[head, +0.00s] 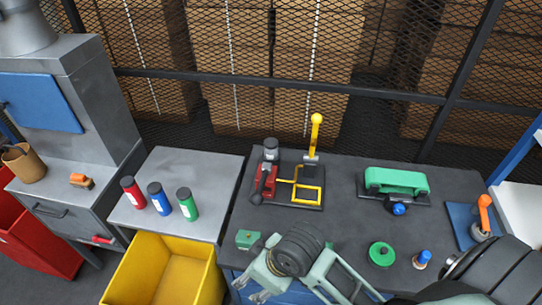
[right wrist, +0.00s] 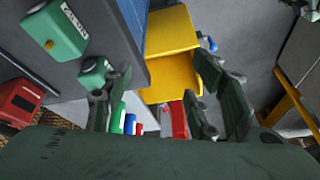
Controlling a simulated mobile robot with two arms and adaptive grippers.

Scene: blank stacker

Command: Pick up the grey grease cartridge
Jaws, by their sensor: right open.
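I cannot pick out a separate grey grease cartridge with certainty. A grey cylinder with a dark cap (head: 270,149) stands at the red device on the dark bench, and I cannot tell whether it is a cartridge. Red (head: 132,191), blue (head: 159,197) and green (head: 187,204) capped cylinders stand upright on the grey table. My right gripper (head: 250,289) is open above the front left edge of the dark bench, close to the yellow bin. Its spread fingers also show in the right wrist view (right wrist: 163,98), with nothing held between them. My left gripper is not in view.
The yellow bin (head: 216,279) stands in front of the grey table (head: 212,161). A small green box (head: 247,240) lies beside my right gripper. The dark bench (head: 342,205) holds a yellow lever press (head: 313,140) and a green device (head: 397,181). Wire mesh stands behind.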

